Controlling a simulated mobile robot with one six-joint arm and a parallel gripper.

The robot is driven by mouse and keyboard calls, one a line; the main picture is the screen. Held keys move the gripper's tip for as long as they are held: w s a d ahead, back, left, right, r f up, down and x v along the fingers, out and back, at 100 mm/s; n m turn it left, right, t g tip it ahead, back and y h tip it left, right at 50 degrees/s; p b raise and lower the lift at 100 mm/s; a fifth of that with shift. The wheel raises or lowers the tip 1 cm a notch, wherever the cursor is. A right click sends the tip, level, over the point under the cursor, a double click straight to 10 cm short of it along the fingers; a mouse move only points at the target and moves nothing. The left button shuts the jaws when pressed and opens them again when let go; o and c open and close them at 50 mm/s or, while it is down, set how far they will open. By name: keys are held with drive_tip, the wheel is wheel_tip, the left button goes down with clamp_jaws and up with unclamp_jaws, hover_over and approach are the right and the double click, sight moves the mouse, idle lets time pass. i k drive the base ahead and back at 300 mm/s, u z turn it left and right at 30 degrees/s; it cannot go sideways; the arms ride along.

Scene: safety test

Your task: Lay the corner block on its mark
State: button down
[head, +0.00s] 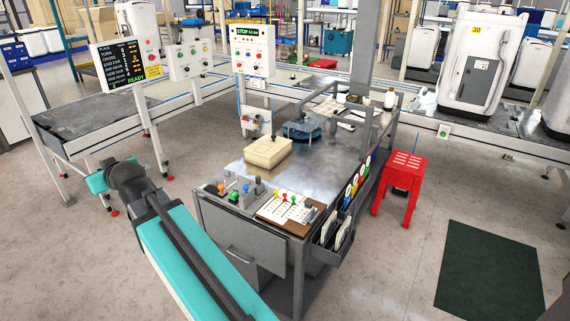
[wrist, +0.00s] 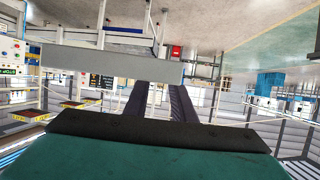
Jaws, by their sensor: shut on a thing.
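In the wrist view my gripper (wrist: 156,88) has two dark fingers reaching out from a teal body. They are shut on a long, pale grey block (wrist: 110,63), which lies across their tips, apart from any surface I can see. Whether it has a corner shape I cannot tell. In the head view my teal arm reaches in from the bottom, left of the steel workbench (head: 232,172); the fingers and held block cannot be made out there. No mark for the block can be told for certain in either view.
The workbench carries a cream block (head: 267,152), a blue fixture (head: 302,128), coloured knobs and a brown board (head: 287,209). A red stool (head: 402,178) stands at its right. A dark green mat (head: 489,270) lies on clear floor. Sign panels (head: 125,66) stand behind.

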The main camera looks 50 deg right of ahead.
sight(52, 114)
drive_tip(key=z, duration=0.25)
drive_tip(key=i, duration=0.9)
drive_tip(key=u, duration=0.35)
